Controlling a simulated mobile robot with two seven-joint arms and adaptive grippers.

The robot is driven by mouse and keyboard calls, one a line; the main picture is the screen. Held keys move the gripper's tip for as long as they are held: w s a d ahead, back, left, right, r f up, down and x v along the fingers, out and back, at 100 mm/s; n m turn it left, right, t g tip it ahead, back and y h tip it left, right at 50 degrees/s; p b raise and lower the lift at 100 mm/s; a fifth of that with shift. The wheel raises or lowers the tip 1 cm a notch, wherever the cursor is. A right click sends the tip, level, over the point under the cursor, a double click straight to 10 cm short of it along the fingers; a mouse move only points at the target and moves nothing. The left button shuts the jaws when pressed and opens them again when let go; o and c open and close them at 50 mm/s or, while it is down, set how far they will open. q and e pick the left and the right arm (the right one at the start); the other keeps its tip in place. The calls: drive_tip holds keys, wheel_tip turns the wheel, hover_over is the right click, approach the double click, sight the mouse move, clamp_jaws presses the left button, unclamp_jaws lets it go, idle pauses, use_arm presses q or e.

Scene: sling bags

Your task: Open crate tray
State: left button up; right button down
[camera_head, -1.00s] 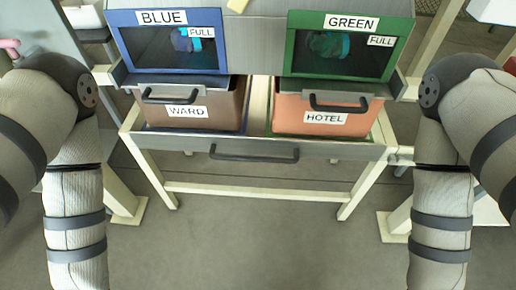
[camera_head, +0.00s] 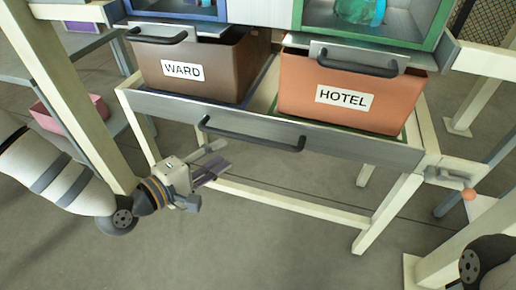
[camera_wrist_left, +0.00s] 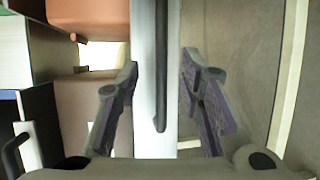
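The crate tray (camera_head: 165,109) is a pull-out drawer in a pale frame, with a grey front and a dark bar handle (camera_head: 250,139). The brown WARD crate (camera_head: 210,86) and the orange HOTEL crate (camera_head: 380,107) stand in it. My left gripper (camera_head: 217,158) is below and in front of the tray's left part, apart from the handle. In the left wrist view my left gripper (camera_wrist_left: 160,70) is open and empty, its fingers pointing at the grey tray front (camera_wrist_left: 146,100) and the dark handle (camera_wrist_left: 161,45). My right gripper is out of view.
A blue-framed bin (camera_head: 178,16) and a green-framed bin (camera_head: 425,35) are above the crates, which have dark handles of their own. A pink box (camera_head: 92,107) sits on a side shelf at left. The floor in front is clear.

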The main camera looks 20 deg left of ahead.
sight(245, 140)
use_arm(q)
drive_tip(key=b+x, duration=0.2)
drive_tip(key=x, duration=0.8)
drive_tip(key=shift+w+f, duration=0.2)
clamp_jaws()
